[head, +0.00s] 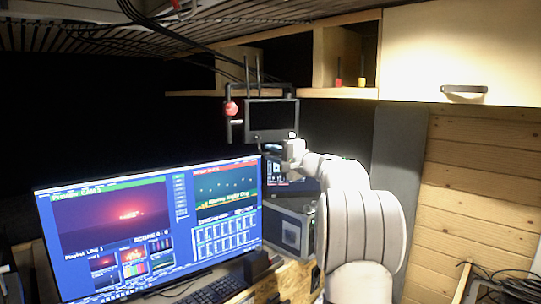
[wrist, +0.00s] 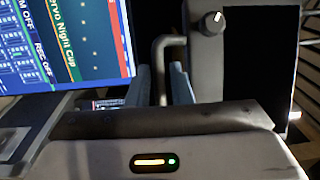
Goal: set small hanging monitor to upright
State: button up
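The small hanging monitor (head: 271,119), with a dark blank screen, hangs in a black bracket below the shelf. I cannot tell its exact tilt. A red ball (head: 231,108) is on the bracket's left side. In the wrist view the monitor's dark body (wrist: 247,60) is at the right, with a round knob (wrist: 213,23). My gripper (head: 270,149) is just below the monitor's lower edge. In the wrist view my gripper (wrist: 162,85) has its two blue-grey fingers apart, with a bent grey bar (wrist: 163,60) lying between them. Contact with the bar is unclear.
A large lit monitor (head: 150,230) fills the lower left, with a keyboard (head: 215,291) below it. A grey equipment box (head: 290,225) stands behind my arm. Wooden shelves (head: 335,92) and a cabinet door (head: 465,55) are above right. Cables (head: 165,30) run overhead.

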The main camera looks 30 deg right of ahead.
jog(key=b+v, duration=0.2)
jog(key=v, duration=0.5)
jog(key=shift+s+b, duration=0.25)
jog(key=shift+b, duration=0.05)
